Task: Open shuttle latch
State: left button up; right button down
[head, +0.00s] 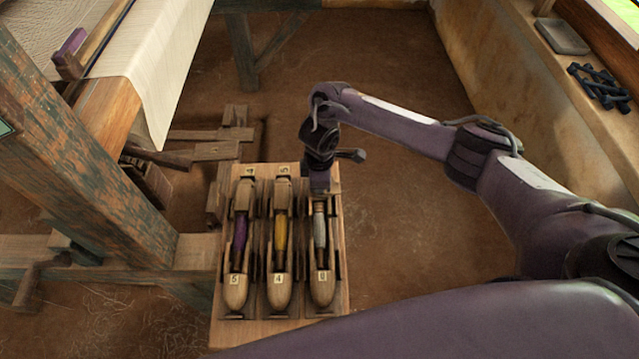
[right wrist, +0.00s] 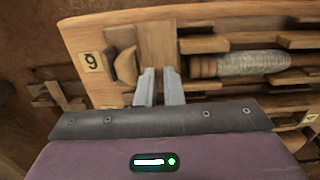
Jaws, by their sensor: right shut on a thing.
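The right-hand shuttle (head: 322,288) lies in a wooden rack with a pale grey bobbin (head: 320,232) in its slot. My right gripper (head: 319,188) points down at the shuttle's far end. In the right wrist view the two fingertips (right wrist: 160,86) are close together inside the slot, between a curved wooden piece and the end of the grey bobbin (right wrist: 252,63). They are shut on a small part there, apparently the latch, which is mostly hidden between them. My left gripper is not in view.
Two more shuttles lie beside it, one with a yellow bobbin (head: 281,235) and one with a purple bobbin (head: 240,240). The loom frame (head: 90,160) with cloth (head: 165,60) stands at the left. Dark metal parts (head: 600,85) lie on the right ledge. Open floor lies right of the rack (head: 270,332).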

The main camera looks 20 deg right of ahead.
dwell(0.3)
jog(key=c, duration=1.8)
grip_release()
jog(key=shift+r, duration=0.1)
jog(key=shift+r, duration=0.3)
notch_tip(320, 180, up, 7)
jog(key=p, duration=0.3)
